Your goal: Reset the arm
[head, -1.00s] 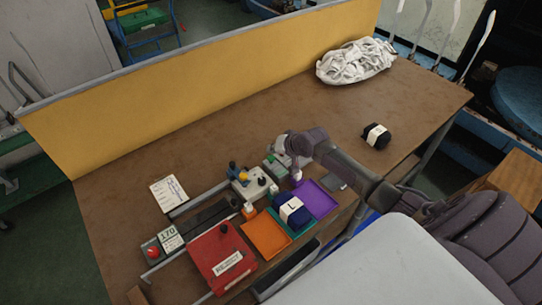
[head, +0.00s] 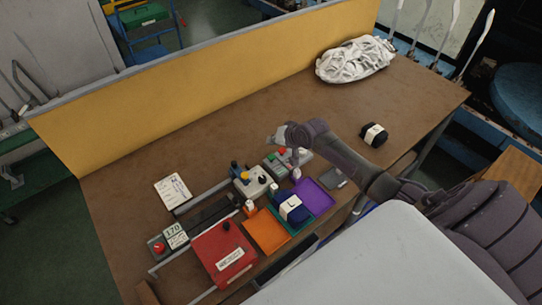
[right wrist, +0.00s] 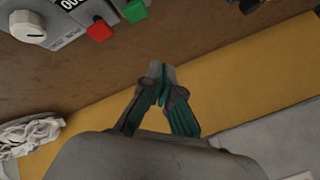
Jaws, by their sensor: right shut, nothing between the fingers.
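My right arm reaches in from the right in the head view, over the table (head: 150,200). Its gripper (head: 276,140) is above the table, behind the control box with red and green buttons (head: 288,158). In the right wrist view the gripper (right wrist: 161,75) has its fingertips together with nothing between them. The yellow panel (right wrist: 235,75) and bare brown tabletop show beyond it. My left gripper is in neither view.
A dark rolled bundle with a white band (head: 292,209) lies at the purple (head: 315,198) and teal trays. An orange tray (head: 266,231) and red box (head: 222,252) are beside them. Another banded bundle (head: 373,134) lies right of my arm. A white heap (head: 355,60) is at the back.

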